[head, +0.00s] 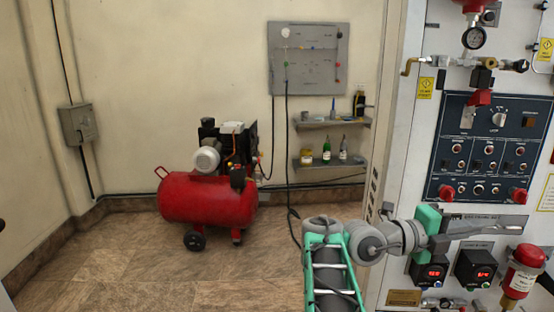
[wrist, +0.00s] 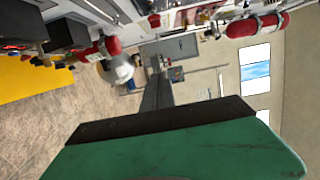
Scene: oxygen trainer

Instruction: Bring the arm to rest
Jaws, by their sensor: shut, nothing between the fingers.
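My arm reaches in from the bottom of the head view, with green and grey links, and bends to the right. My gripper (head: 520,226) is shut and empty, its fingers pointing right along the front of the trainer panel (head: 410,150). It sits just below the dark blue switch panel (head: 488,150) and above two red digital displays (head: 432,270). Whether the fingers touch the panel I cannot tell. In the wrist view the shut gripper (wrist: 158,75) shows as a grey finger shape beyond a green housing, with nothing held.
A red cylinder (head: 523,270) is mounted at the panel's lower right, close to the fingertips. Knobs, pipes and a gauge (head: 473,38) stick out above.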

